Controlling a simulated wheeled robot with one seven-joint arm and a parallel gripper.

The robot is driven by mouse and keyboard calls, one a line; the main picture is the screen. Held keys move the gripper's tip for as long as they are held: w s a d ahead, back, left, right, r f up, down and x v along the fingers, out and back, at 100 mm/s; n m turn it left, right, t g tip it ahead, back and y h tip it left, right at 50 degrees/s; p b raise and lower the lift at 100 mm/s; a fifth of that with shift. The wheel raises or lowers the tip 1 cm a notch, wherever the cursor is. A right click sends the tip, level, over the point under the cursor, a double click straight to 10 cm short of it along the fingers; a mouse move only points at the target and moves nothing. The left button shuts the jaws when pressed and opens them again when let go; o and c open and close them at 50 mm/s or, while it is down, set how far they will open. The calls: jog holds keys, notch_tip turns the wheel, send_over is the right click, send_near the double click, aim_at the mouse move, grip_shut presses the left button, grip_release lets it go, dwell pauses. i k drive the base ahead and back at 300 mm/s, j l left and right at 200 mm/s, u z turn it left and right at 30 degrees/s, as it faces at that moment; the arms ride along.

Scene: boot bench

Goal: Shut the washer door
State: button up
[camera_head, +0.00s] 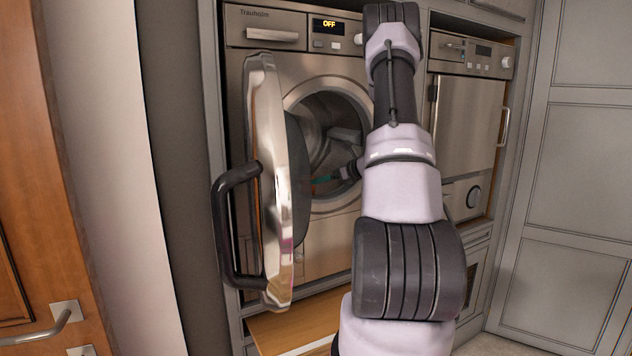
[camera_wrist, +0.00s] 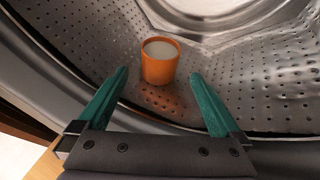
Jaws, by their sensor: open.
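The washer (camera_head: 330,245) stands in a cabinet bay with its display reading OFF. Its door (camera_head: 272,180) is swung wide open to the left, with a dark curved handle (camera_head: 222,225) on its outer side. My arm reaches across the washer front, and my gripper (camera_head: 322,180) is at the drum opening. In the wrist view my gripper (camera_wrist: 158,98) has its two green fingers spread apart and empty. The perforated drum (camera_wrist: 250,85) lies ahead. An orange cup (camera_wrist: 160,62) with pale contents stands upright on the drum wall, just beyond the fingertips, not gripped.
A second appliance (camera_head: 465,120) stands right of the washer, partly behind my arm. A wooden board (camera_head: 290,325) lies low before the washer. A wooden door (camera_head: 40,200) is at far left, and grey cabinet panels (camera_head: 580,180) are at right.

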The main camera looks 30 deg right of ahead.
aim_at(276, 169)
jog(key=k, duration=1.5)
